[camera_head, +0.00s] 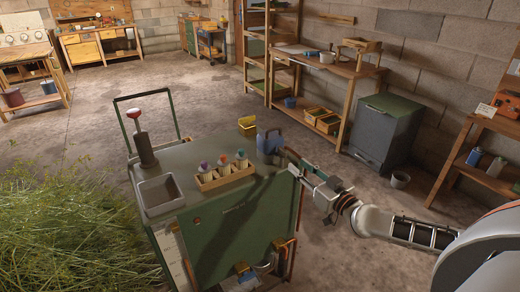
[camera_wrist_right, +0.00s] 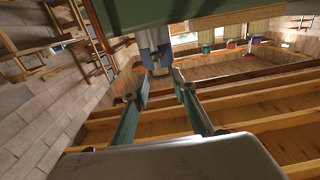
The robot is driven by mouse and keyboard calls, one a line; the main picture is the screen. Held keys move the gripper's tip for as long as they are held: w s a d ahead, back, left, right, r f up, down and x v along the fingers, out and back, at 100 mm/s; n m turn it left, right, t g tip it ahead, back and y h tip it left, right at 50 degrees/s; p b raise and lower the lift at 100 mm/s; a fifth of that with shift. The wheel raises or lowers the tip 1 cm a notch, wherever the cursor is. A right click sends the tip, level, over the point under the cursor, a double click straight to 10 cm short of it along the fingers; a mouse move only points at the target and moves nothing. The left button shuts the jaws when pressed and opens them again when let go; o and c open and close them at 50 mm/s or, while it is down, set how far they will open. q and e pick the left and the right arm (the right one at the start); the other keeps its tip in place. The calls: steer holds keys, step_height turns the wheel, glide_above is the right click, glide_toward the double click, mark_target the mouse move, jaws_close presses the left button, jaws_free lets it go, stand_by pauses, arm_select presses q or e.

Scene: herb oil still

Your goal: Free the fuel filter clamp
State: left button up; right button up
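I cannot make out a fuel filter clamp for certain. Low on the front of the green cabinet (camera_head: 235,222) are small yellow and blue parts (camera_head: 243,271), a grey looped part (camera_head: 266,263) and an orange-brown pipe (camera_head: 291,250), too small to tell apart. My right gripper (camera_head: 296,165) is at the cabinet's right edge, beside a blue jug (camera_head: 269,146) on its top. In the right wrist view, the two fingers of the gripper (camera_wrist_right: 155,84) are apart with nothing held. A blue-grey thing (camera_wrist_right: 154,44), perhaps the jug, shows beyond the fingertips. My left gripper is not in view.
The cabinet top holds a grey basin (camera_head: 160,194), a dark cylinder with a red top (camera_head: 143,148) and a wooden rack (camera_head: 225,177) of small bottles. Cut herbs (camera_head: 70,230) heap at the left. A grey cabinet (camera_head: 382,133) stands behind my right arm. Open floor lies between.

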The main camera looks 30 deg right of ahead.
mark_target(287, 154)
steer(key=shift+w+a+r, duration=0.1)
steer(key=shift+w+r, duration=0.05)
steer(key=shift+w, duration=2)
steer(key=shift+w+r, duration=0.1)
steer(key=shift+w, duration=2)
jaws_close()
